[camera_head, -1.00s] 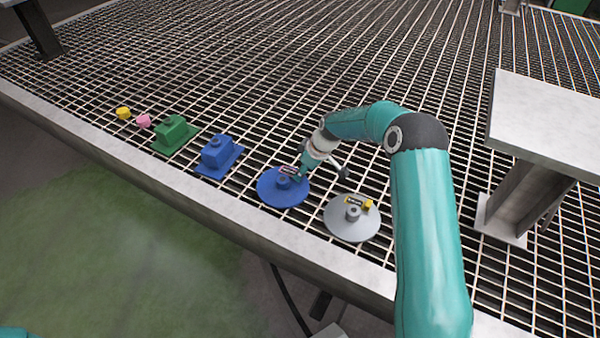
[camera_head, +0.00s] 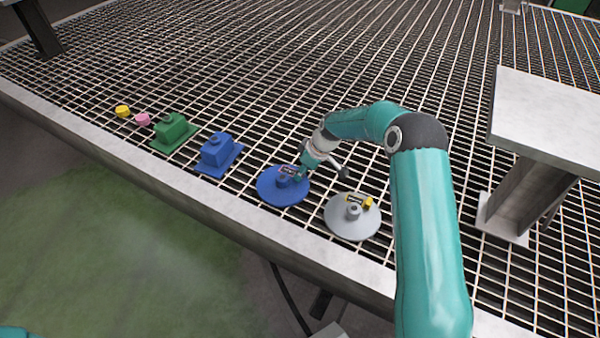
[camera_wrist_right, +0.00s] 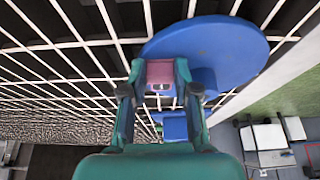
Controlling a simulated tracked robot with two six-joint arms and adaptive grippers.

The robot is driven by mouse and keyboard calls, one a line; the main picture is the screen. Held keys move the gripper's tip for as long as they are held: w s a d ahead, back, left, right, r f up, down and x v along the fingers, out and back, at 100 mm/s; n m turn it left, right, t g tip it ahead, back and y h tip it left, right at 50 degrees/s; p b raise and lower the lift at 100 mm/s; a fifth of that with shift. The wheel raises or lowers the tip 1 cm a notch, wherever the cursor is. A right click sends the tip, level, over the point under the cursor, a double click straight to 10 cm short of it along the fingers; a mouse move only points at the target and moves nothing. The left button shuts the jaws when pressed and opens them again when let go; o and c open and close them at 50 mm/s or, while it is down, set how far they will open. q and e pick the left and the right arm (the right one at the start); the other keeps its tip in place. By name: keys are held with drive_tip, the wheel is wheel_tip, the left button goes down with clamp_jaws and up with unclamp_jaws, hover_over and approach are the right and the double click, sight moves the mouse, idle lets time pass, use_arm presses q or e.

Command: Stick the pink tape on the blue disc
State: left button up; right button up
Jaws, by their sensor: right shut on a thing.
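The blue disc (camera_head: 282,193) lies on the grating, with a blue hub in its middle. It also shows in the wrist view (camera_wrist_right: 222,42), partly behind my fingers. My right gripper (camera_head: 297,174) is at the disc's far side, low over the hub. In the wrist view its fingers (camera_wrist_right: 160,76) are shut on the pink tape (camera_wrist_right: 160,72), a small pink piece with a dark label. In the head view the tape (camera_head: 288,170) is at the hub; I cannot tell whether it touches. My left gripper is not in view.
A grey disc (camera_head: 345,226) with a yellow tape (camera_head: 358,199) at its hub is close on the right. Blue (camera_head: 218,155) and green (camera_head: 174,132) blocks, a pink piece (camera_head: 142,119) and a yellow piece (camera_head: 122,111) stand left. A metal stand (camera_head: 545,120) is at right.

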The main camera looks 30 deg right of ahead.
drive_tip(key=shift+s+f, duration=0.1)
drive_tip(key=shift+f, duration=0.05)
idle(0.4)
drive_tip(key=o, duration=0.8)
drive_tip(key=shift+d+r, duration=0.1)
drive_tip(key=shift+r, duration=0.35)
drive_tip(key=v, duration=1.1)
